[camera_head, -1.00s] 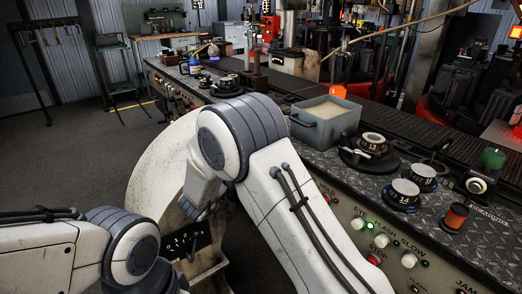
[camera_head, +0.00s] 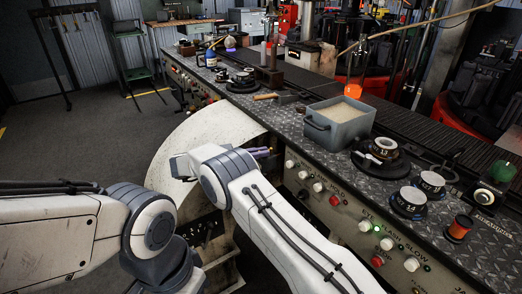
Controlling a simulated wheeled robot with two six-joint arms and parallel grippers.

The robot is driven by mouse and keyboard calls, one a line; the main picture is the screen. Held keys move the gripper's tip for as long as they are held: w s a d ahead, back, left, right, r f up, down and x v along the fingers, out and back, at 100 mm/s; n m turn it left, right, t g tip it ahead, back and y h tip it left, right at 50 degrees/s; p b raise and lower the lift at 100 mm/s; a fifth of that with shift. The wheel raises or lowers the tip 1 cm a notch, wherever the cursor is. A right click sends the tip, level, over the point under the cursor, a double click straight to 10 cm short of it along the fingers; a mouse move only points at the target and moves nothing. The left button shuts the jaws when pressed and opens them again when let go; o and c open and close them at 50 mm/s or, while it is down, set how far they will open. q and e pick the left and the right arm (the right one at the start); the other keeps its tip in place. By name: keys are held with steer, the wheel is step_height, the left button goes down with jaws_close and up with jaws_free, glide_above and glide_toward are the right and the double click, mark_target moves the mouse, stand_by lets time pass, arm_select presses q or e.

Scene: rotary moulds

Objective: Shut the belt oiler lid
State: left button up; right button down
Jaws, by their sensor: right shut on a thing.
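My right gripper (camera_head: 262,153) is at the front edge of the console, beyond my white wrist. It is shut on a small purple thing (camera_head: 257,150), mostly hidden by the wrist, and I cannot tell what that is. No part is clearly marked as the belt oiler or its lid. A small dark device with a cream round face (camera_head: 484,196) and a green dome (camera_head: 502,171) stands at the far right, well away from the gripper. My left arm comes in at lower left, and its gripper is out of the picture.
A grey bin (camera_head: 338,127) with pale contents stands on the console (camera_head: 300,100), near white-topped dials (camera_head: 384,148). A large curved cream panel (camera_head: 205,133) rises in front of the console, beside my right wrist. A dark belt (camera_head: 400,115) runs behind.

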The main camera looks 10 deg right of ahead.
steer(key=shift+w+r+m+g+p, duration=0.2)
steer(key=shift+m+g+p, duration=0.4)
steer(key=shift+g, duration=0.3)
steer(key=shift+w, duration=0.1)
steer(key=c, duration=1.2)
jaws_free()
steer(key=shift+c, duration=0.2)
step_height(320, 180, up, 4)
steer(key=shift+r+p, duration=0.2)
steer(key=shift+p, duration=0.65)
steer(key=shift+s+d+r, duration=0.1)
steer(key=shift+s+d, duration=0.1)
steer(key=s+d+r, duration=0.6)
steer(key=s+d, duration=0.1)
steer(key=d, duration=0.1)
steer(key=shift+s+d+r, duration=0.15)
steer(key=shift+s+d, duration=0.05)
steer(key=shift+o, duration=0.4)
